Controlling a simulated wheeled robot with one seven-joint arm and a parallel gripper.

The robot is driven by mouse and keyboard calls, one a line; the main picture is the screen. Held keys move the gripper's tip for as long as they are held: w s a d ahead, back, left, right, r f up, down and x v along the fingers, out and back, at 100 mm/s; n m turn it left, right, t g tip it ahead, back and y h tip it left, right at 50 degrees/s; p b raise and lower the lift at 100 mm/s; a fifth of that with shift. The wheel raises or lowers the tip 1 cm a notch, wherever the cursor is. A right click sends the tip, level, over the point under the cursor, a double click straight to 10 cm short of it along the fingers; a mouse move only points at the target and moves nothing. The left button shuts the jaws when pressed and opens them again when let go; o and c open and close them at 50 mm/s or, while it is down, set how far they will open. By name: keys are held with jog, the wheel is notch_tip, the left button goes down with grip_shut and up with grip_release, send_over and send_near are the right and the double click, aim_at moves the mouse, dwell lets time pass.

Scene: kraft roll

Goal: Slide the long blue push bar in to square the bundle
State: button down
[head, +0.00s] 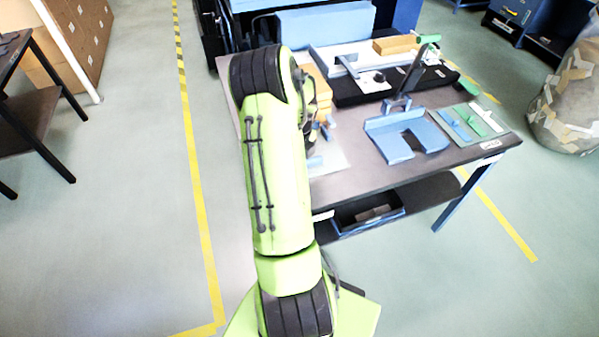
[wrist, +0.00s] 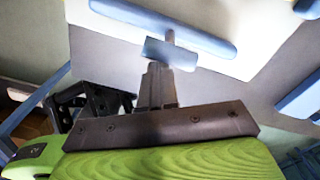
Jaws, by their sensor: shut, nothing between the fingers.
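In the wrist view a long blue bar (wrist: 165,27) with rounded ends lies on a pale board (wrist: 215,60). A short blue block (wrist: 170,53) sits on its near side, with a thin post between them. My gripper (wrist: 158,70) is shut and empty, its fingertips just short of the block in the picture; I cannot tell whether they touch. In the head view my arm hides most of the gripper and the bar. Small blue parts (head: 326,132) show beside the arm above a pale sheet (head: 328,157). A tan stack (head: 320,90) is partly hidden behind the arm.
On the grey table (head: 355,181) stand a black-based device with a green-handled lever (head: 428,39), a notched blue plate (head: 390,142) and a mat of coloured pieces (head: 467,122). A large light-blue block (head: 325,22) lies behind.

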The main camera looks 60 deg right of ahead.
jog(key=shift+s+a, duration=0.55)
notch_tip(320, 180, up, 7)
jog(key=p, duration=0.5)
